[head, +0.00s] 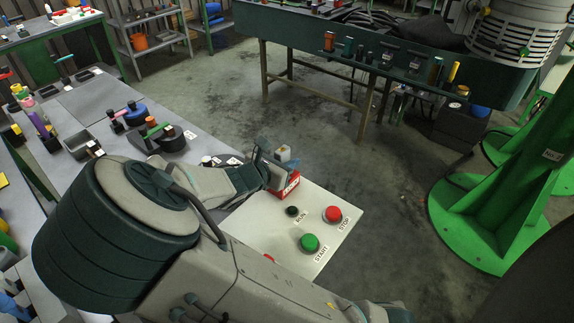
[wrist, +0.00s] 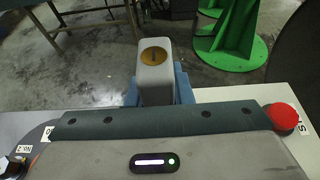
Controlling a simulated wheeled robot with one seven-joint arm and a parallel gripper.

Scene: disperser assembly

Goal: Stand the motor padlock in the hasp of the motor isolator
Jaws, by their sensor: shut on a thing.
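The padlock (head: 284,153) is a pale grey block with a brass disc on its end. My gripper (head: 274,163) is shut on it, above the far left corner of the control panel. In the wrist view the padlock (wrist: 154,72) stands between the two blue fingers of my gripper (wrist: 157,90), brass disc facing up. A red block with white marking (head: 288,186), seemingly the motor isolator, is just below the padlock in the head view. The hasp and the padlock's lower end are hidden, so I cannot tell whether they touch.
The pale panel (head: 325,246) carries a red STOP button (head: 333,214), a green START button (head: 310,242) and a dark RUN lamp (head: 292,211). My arm covers its near left part. A grey bench (head: 95,105) with several tools lies left. Open floor lies beyond the panel.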

